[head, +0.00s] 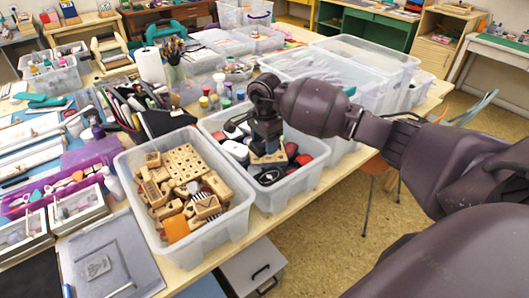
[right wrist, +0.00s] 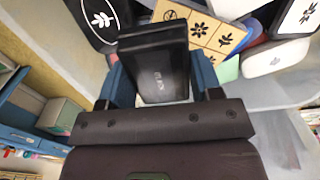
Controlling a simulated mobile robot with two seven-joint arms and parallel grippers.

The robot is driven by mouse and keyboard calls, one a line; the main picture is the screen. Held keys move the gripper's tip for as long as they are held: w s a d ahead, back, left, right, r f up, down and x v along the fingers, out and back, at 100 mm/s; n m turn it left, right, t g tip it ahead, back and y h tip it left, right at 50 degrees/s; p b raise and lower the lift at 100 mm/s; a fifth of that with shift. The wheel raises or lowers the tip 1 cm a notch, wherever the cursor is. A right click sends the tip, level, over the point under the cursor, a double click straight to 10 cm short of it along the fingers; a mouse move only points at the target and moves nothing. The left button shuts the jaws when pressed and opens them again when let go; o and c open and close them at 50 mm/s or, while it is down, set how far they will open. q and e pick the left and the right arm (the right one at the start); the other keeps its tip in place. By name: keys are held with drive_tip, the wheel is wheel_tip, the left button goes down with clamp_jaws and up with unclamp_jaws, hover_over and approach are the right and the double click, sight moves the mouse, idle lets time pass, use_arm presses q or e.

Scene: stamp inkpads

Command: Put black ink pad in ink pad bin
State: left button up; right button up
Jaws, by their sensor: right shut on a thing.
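My right gripper (head: 267,148) reaches down over the clear plastic bin (head: 292,190) that holds ink pads. In the right wrist view the black ink pad (right wrist: 155,70) sits between the two blue fingers of my right gripper (right wrist: 160,84), which is shut on it. In the head view my gripper mostly hides the held pad. Black, white and red pads lie in the bin around and below the fingers. I cannot tell whether the held pad touches them. My left gripper is not in view.
A clear bin (head: 205,246) full of wooden stamps stands directly left of the ink pad bin. Large clear lidded boxes (head: 345,68) stand behind, near my forearm. Small paint bottles (head: 215,101) and a black organizer (head: 165,118) crowd the table behind the bins.

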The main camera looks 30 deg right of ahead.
sight(265, 159)
drive_tip(key=shift+f, duration=2.1)
drive_tip(key=shift+f, duration=0.15)
drive_tip(key=o, duration=0.9)
drive_tip(key=shift+o, duration=0.2)
drive_tip(key=shift+r, duration=0.45)
wheel_tip(265, 159, up, 11)
drive_tip(key=shift+r, duration=0.2)
